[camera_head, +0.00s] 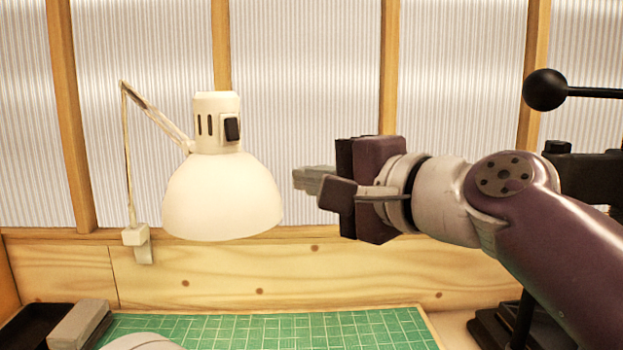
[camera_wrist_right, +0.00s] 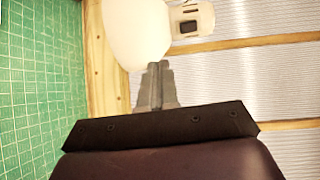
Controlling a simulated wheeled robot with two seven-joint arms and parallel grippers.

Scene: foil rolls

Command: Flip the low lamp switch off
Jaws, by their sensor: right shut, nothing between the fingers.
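A cream desk lamp (camera_head: 222,195) hangs from a jointed arm clamped at the back wall. On the neck above its shade sits a black rocker switch (camera_head: 232,129), facing my side. Which way the rocker is tipped is too small to tell. My right gripper (camera_head: 296,180) is shut and empty. It points left, to the right of the shade and lower than the switch, with a small gap in the head view. In the right wrist view the shut fingers (camera_wrist_right: 156,68) overlap the lower edge of the shade (camera_wrist_right: 137,32), and the switch (camera_wrist_right: 189,27) shows at upper right. My left gripper is not in view.
A green gridded cutting mat (camera_head: 270,328) lies on the bench below. A grey block (camera_head: 80,325) sits at the lower left. A black stand with a ball-ended lever (camera_head: 546,90) is at the right, behind my right arm. The space between lamp and gripper is clear.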

